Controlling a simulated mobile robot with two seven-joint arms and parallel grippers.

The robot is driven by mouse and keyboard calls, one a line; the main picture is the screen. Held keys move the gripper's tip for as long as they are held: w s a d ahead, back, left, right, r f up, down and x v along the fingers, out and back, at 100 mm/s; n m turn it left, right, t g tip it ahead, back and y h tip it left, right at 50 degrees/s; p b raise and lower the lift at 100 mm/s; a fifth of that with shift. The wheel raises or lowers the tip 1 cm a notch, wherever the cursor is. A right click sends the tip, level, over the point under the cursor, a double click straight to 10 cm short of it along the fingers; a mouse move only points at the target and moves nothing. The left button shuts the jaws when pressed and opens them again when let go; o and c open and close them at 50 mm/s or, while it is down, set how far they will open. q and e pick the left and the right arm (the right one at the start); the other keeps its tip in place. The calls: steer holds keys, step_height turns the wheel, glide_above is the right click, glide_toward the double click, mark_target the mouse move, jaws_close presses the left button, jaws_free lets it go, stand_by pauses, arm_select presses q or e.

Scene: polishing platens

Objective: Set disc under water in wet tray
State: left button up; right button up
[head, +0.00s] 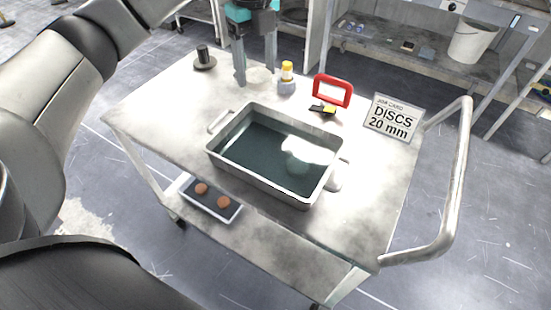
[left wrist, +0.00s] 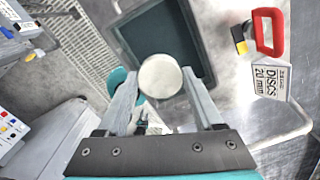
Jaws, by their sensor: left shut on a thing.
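My left gripper (head: 256,77) points down over the back of the cart top, behind the wet tray. It is shut on a pale round disc (left wrist: 160,76), which sits between the two fingertips in the left wrist view. In the head view the disc (head: 259,75) shows only faintly against the pale top. The wet tray (head: 213,158) is a grey metal tub with handles and dark water inside. It also shows in the left wrist view (left wrist: 208,60), beyond the disc. The disc is outside the water. My right gripper is not in view.
On the cart top stand a dark knob on a base (head: 204,58), a yellow-capped bottle (head: 287,80), a red frame-shaped object (head: 333,91) and a "DISCS 20 mm" card (head: 391,118). A small tray (head: 230,217) with two copper-coloured rounds lies below. A cart handle (head: 459,180) rises right.

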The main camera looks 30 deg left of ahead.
arm_select(q)
steer(key=n, duration=0.2)
steer(key=a+n, duration=0.1)
steer(key=n, duration=0.1)
steer(key=a+f+n, duration=0.1)
steer(key=shift+n, duration=0.4)
steer(key=shift+f, duration=0.15)
steer(key=b, duration=0.3)
glide_above(254, 149)
steer(key=shift+n, duration=0.3)
step_height(254, 149, down, 14)
steer(key=shift+r, duration=0.1)
step_height(254, 149, down, 6)
steer(key=shift+r+b, duration=0.2)
steer(key=shift+b, duration=0.3)
steer(key=shift+f, duration=0.3)
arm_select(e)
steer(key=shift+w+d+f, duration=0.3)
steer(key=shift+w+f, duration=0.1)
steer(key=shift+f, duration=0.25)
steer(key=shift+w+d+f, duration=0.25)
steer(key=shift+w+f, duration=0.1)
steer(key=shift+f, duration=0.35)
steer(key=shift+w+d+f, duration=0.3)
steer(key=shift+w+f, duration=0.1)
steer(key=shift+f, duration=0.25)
